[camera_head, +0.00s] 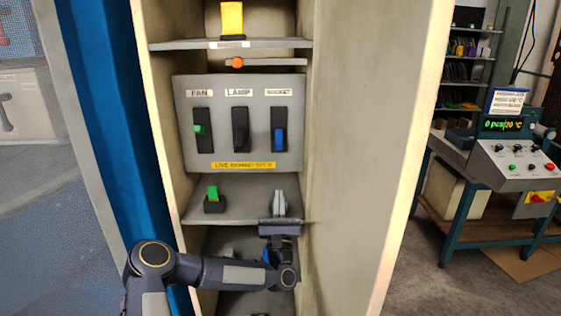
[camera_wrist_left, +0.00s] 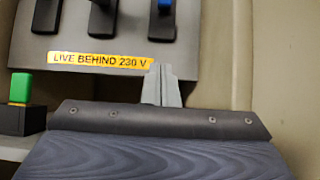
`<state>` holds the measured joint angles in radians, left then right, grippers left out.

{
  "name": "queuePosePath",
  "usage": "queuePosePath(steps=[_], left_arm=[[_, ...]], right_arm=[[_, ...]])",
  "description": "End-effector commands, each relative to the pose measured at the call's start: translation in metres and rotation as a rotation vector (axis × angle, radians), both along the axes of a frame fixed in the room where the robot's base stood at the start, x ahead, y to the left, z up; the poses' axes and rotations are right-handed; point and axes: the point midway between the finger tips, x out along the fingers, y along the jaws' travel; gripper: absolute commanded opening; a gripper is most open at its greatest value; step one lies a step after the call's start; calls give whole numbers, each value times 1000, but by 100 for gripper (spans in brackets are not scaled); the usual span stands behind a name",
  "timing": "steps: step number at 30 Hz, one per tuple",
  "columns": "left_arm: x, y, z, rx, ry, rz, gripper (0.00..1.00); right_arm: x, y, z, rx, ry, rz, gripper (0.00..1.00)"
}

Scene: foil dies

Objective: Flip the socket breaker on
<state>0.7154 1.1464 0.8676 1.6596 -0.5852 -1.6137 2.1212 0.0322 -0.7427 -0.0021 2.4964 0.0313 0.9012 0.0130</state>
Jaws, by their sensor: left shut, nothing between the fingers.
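The breaker panel (camera_head: 225,165) carries three breakers labelled FAN, LAMP and SOCKET. The socket breaker (camera_head: 279,115) is the right one; its blue lever (camera_head: 280,138) sits in the lower half of its dark slot. In the left wrist view the blue lever (camera_wrist_left: 165,5) shows at the top edge, above the fingertips. My left gripper (camera_head: 279,197) is shut and empty, in front of the shelf, below the socket breaker and apart from it. Its fingers (camera_wrist_left: 159,78) point up toward the panel. My right gripper is not in view.
The fan breaker (camera_head: 201,128) has a green lever, the lamp breaker (camera_head: 240,130) a dark one. A green-topped black block (camera_head: 213,202) stands on the shelf (camera_head: 240,213) left of my gripper. Cabinet side walls bound the space. A control desk (camera_head: 505,160) stands far right.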

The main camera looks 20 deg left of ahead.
Motion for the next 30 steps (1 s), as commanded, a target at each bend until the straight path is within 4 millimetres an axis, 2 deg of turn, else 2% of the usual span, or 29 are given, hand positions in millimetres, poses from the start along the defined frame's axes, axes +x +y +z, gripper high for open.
queuePosePath(steps=[7,18,24,30], left_arm=[[17,8,19,2,-1,3,0],[71,34,69,2,0,3,0],[59,28,93,2,1,-2,0],[55,26,100,2,1,-2,0]], right_arm=[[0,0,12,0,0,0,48],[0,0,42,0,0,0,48],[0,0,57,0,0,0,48],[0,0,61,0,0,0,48]])
